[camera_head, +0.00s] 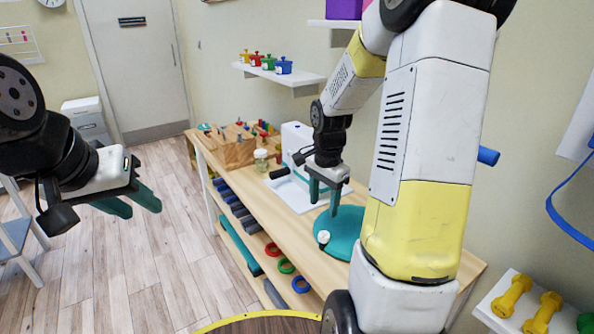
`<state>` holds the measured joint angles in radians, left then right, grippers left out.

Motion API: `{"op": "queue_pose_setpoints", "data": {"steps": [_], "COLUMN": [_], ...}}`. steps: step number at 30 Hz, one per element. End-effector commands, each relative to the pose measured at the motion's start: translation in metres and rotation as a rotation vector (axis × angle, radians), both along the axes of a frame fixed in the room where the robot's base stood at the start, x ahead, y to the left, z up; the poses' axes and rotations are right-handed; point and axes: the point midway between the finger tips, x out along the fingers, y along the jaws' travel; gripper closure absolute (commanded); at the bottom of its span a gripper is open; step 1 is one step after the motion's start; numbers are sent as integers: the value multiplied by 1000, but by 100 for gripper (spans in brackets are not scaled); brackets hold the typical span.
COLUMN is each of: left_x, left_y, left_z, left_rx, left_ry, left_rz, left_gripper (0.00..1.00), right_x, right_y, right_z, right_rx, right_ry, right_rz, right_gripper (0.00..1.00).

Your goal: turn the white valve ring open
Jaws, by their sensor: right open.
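I cannot make out a white valve ring for certain. A white upright unit on a white base plate (297,200) stands on the wooden bench, partly hidden behind my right gripper. My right gripper (323,206) points down, open and empty, in front of this unit and above the bench. Its forearm hides part of the bench to the right. My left gripper (134,207) is open and empty at the left, over the floor and well away from the bench.
A teal disc (345,235) lies on the bench under my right gripper, with a small white knob (323,237) at its edge. A wooden block (234,150) and a jar (261,160) stand farther back. A wall shelf (280,78) holds coloured items.

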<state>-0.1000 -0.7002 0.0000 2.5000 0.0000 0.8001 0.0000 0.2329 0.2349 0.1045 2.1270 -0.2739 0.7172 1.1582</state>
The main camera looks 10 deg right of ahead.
Motion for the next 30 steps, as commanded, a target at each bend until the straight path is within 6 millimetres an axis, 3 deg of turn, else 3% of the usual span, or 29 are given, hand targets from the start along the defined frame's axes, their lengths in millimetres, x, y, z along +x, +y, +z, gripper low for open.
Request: {"op": "queue_pose_setpoints", "data": {"steps": [15,30], "left_x": [0,0], "left_y": [0,0], "left_z": [0,0], "left_rx": [0,0], "left_ry": [0,0], "left_rz": [0,0], "left_gripper": [64,64], "right_x": [-43,-102], "right_y": [34,66], "right_z": [90,149], "right_rx": [-35,-88], "right_ry": [-169,-347], "right_rz": [378,752], "right_gripper": [47,47]}}
